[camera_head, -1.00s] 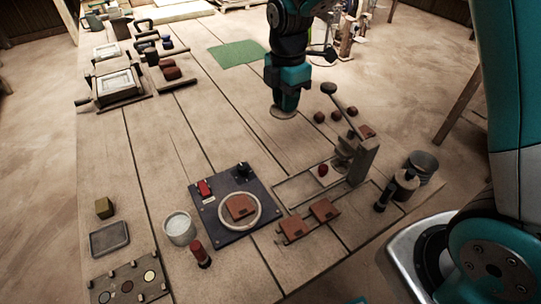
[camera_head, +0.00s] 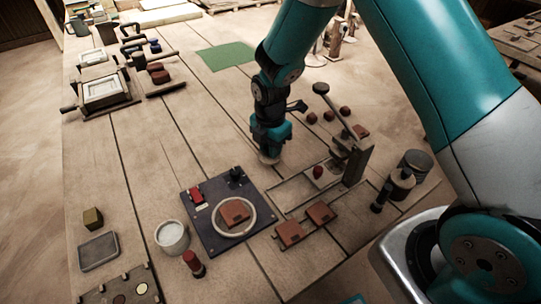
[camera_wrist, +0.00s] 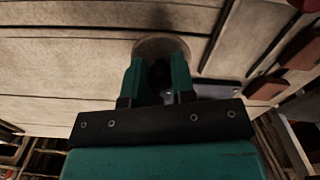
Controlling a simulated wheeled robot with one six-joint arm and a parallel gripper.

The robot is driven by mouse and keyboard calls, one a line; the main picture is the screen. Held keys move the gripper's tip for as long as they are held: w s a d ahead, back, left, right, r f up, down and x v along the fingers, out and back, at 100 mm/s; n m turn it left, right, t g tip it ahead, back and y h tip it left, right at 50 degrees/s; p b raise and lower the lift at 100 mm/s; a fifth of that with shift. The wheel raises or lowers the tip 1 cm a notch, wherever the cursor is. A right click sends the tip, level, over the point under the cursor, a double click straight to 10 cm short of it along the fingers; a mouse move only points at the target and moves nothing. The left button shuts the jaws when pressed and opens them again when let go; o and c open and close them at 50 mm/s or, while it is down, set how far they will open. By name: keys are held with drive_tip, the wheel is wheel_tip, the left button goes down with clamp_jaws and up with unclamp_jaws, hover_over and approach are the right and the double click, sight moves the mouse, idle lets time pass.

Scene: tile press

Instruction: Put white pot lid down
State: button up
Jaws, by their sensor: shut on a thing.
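My gripper (camera_head: 268,151) points down over the middle of the table, behind the dark square panel. It is shut on the pot lid (camera_head: 269,160), a pale round disc under the fingers. In the wrist view the lid (camera_wrist: 155,42) lies flat beyond the two teal fingers (camera_wrist: 157,80), with its dark knob between them. I cannot tell whether the lid touches the table. The white pot (camera_head: 172,239) stands uncovered at the front left, apart from my gripper.
The dark panel (camera_head: 205,232) carries a round plate with a brown tile (camera_head: 234,212). The lever press (camera_head: 357,160) stands to the right of my gripper. A red-topped stamp (camera_head: 193,263) stands beside the pot. Bare planks lie left of my gripper, below the green mat (camera_head: 229,56).

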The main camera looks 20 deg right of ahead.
drive_tip(key=shift+f, duration=1.8)
drive_tip(key=shift+f, duration=0.15)
drive_tip(key=o, duration=0.9)
